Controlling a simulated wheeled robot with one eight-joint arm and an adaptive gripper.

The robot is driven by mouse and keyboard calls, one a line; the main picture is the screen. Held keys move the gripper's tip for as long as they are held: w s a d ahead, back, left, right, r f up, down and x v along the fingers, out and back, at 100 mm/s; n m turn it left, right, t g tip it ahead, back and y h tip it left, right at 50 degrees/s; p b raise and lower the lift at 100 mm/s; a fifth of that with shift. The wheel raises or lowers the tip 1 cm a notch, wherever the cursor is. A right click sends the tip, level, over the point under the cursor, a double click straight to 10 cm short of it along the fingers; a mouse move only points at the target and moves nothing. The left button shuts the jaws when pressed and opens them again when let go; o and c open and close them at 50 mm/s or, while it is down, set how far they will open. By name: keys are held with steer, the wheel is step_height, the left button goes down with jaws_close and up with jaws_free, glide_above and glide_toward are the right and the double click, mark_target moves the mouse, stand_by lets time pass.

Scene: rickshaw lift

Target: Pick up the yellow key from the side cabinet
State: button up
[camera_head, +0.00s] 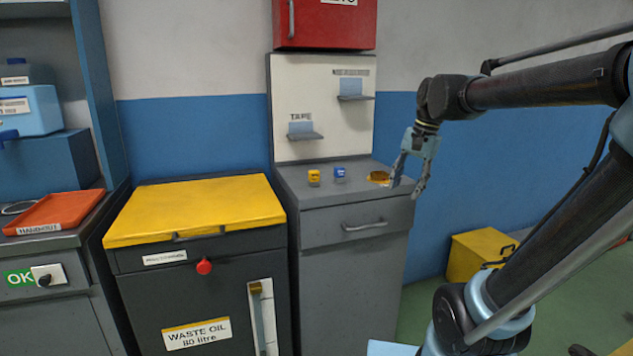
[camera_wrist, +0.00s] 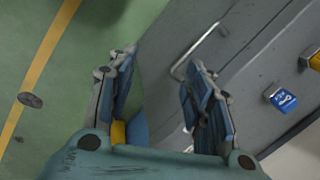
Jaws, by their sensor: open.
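A small yellow block (camera_head: 314,177), which I take as the yellow key, stands on the grey side cabinet (camera_head: 350,240), toward the left of its top. A blue block (camera_head: 340,173) with a white key mark stands just right of it. My gripper (camera_head: 407,189) hangs open and empty by the cabinet's right edge, right of both blocks. In the wrist view my gripper (camera_wrist: 162,58) is open over the floor and cabinet front. The blue block (camera_wrist: 283,99) is to its right, and the yellow block (camera_wrist: 315,60) is cut off by the picture's right edge.
An amber round item (camera_head: 379,177) lies on the cabinet top near my gripper. A white panel (camera_head: 322,110) with small shelves rises behind. A yellow-lidded waste oil bin (camera_head: 195,210) stands left. A yellow box (camera_head: 478,254) sits on the floor at right.

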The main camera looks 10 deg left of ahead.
steer(key=w+a+r+m+g+y, duration=0.1)
steer(key=w+a+r+m, duration=0.2)
steer(key=w+a+r, duration=0.65)
steer(key=m+g, duration=0.2)
steer(key=m, duration=0.1)
glide_toward(314, 175)
steer(key=shift+y, duration=0.3)
steer(key=f, duration=0.3)
steer(key=w+a+f, duration=0.1)
steer(key=f, duration=0.1)
steer(key=shift+f, duration=0.15)
steer(key=shift+a+x, duration=0.2)
steer(key=shift+x, duration=2.45)
steer(key=shift+s, duration=0.15)
steer(key=c, duration=1.1)
